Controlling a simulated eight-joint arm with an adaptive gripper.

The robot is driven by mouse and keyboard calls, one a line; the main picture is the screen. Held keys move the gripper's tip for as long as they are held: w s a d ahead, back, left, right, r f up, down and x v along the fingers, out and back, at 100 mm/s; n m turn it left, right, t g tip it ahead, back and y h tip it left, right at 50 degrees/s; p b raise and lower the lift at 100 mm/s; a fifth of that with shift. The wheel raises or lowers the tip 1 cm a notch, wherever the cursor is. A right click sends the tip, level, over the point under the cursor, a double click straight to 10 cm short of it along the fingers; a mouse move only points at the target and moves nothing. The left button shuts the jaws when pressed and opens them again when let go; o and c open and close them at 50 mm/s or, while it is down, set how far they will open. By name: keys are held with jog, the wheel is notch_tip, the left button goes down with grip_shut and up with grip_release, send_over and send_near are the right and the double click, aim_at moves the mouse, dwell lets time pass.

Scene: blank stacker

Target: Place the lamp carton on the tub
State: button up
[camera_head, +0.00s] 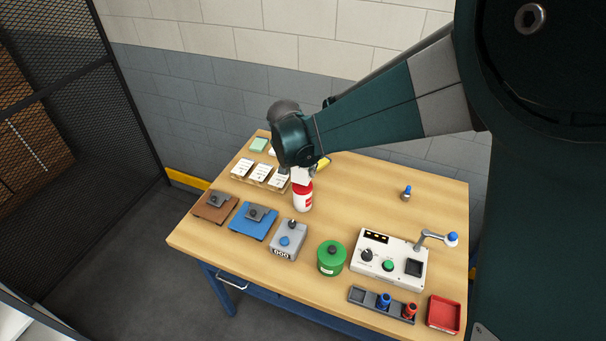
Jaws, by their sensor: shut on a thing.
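My gripper (302,169) is above the back middle of the table, pointing down. It is shut on a small white box (301,176), which seems to be the lamp carton; the arm hides part of it. The box is just above or in front of a red-and-white bottle (303,199); I cannot tell whether they touch. The green round tub (331,258) with a dark knob on top stands near the table's front middle, in front and to the right of my gripper.
A grey counter box (287,240) stands left of the tub, and a white control panel (390,263) with a lamp arm stands right. Blue (254,221) and brown (215,206) plates lie at left. A red tray (443,313) is at front right. The back right is mostly clear.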

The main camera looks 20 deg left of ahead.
aim_at(302, 174)
jog(key=shift+f, duration=1.55)
jog(key=shift+f, duration=0.15)
jog(key=o, duration=0.9)
jog(key=shift+r, duration=0.2)
jog(key=shift+v, duration=6)
